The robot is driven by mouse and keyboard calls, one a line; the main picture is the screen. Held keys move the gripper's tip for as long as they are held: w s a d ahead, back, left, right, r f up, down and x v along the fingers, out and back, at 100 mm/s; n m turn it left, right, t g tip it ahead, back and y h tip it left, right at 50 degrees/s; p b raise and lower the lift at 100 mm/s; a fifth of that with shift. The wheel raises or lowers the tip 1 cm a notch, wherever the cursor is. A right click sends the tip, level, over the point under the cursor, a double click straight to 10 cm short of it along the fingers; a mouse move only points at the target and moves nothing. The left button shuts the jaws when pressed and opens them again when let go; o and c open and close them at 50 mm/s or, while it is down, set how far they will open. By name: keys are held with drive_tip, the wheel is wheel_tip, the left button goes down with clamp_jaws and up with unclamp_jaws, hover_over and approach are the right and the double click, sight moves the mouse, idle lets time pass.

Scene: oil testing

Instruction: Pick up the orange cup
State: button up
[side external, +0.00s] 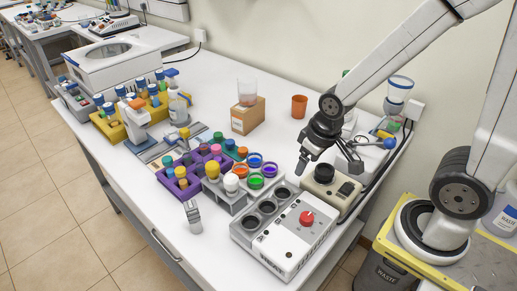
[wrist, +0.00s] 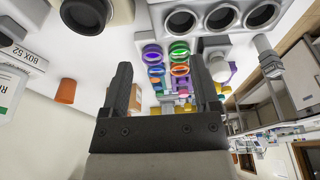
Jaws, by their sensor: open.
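The orange cup (side external: 299,106) stands upright on the white table, near the wall and right of a cardboard box. In the wrist view the orange cup (wrist: 65,91) shows at the left, outside my fingers. My gripper (side external: 303,165) hangs above the table, nearer the front than the cup and apart from it. In the wrist view my gripper (wrist: 161,68) has its two dark fingers spread wide, with colored rings and vials seen beyond the gap. Nothing is held.
A beaker (side external: 247,93) stands on the cardboard box (side external: 248,116) left of the cup. A small device with a black knob (side external: 323,173) is below my gripper. A white block with a red knob (side external: 306,218) and purple vial racks (side external: 181,187) fill the front. Bare table surrounds the cup.

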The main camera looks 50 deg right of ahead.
drive_tip(key=shift+o, duration=1.4)
drive_tip(key=shift+w, duration=0.1)
drive_tip(key=m+t+h, duration=0.6)
drive_tip(key=t+h, duration=0.1)
drive_tip(key=t, duration=0.2)
approach(297, 99)
drive_tip(key=shift+x, duration=0.95)
drive_tip(key=shift+w, duration=0.15)
drive_tip(key=shift+x, duration=2.5)
